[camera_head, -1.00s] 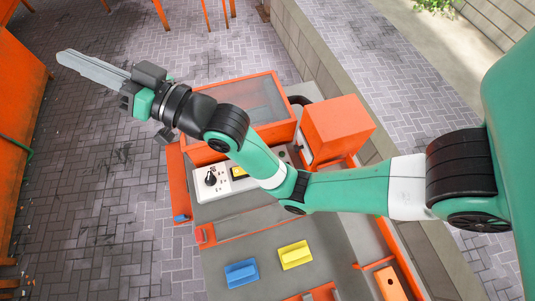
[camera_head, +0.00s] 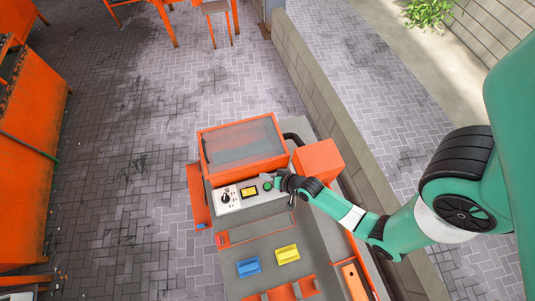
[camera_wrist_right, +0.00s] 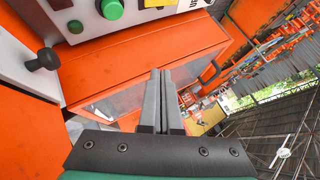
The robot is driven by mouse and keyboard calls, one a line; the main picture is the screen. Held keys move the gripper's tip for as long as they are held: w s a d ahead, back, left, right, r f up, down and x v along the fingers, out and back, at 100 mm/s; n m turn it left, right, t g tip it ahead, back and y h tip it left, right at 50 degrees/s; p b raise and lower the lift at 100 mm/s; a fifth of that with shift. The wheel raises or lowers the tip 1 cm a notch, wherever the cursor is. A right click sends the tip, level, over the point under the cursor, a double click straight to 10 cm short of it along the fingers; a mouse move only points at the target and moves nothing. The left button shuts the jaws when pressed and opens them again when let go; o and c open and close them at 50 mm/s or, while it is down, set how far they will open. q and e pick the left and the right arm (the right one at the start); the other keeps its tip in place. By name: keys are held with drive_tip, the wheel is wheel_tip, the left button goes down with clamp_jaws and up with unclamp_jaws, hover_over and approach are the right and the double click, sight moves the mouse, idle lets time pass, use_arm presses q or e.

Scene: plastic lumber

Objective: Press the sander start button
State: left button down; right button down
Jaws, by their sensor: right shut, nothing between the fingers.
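The machine's control panel (camera_head: 243,195) carries a black rotary knob (camera_head: 226,198), a small yellow display (camera_head: 249,191) and a round green button (camera_head: 268,186). My right gripper (camera_head: 281,181) is at the panel's right end, close beside the green button. Its fingers (camera_wrist_right: 161,73) are shut and empty in the wrist view, apart from the button in the picture. The head view hides the fingertips. My left gripper is not in view.
An orange hood with a clear window (camera_head: 243,145) stands behind the panel. An orange box (camera_head: 317,158) is at its right. A blue block (camera_head: 248,266) and a yellow block (camera_head: 287,254) lie on the grey surface in front. A black-knobbed lever (camera_wrist_right: 42,60) shows in the wrist view.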

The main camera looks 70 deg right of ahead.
sight(269, 188)
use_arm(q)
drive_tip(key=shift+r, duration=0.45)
use_arm(e)
drive_tip(key=shift+s+a, duration=0.1)
drive_tip(key=shift+s, duration=0.6)
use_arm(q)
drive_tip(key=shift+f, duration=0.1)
use_arm(e)
drive_tip(key=shift+f, duration=0.1)
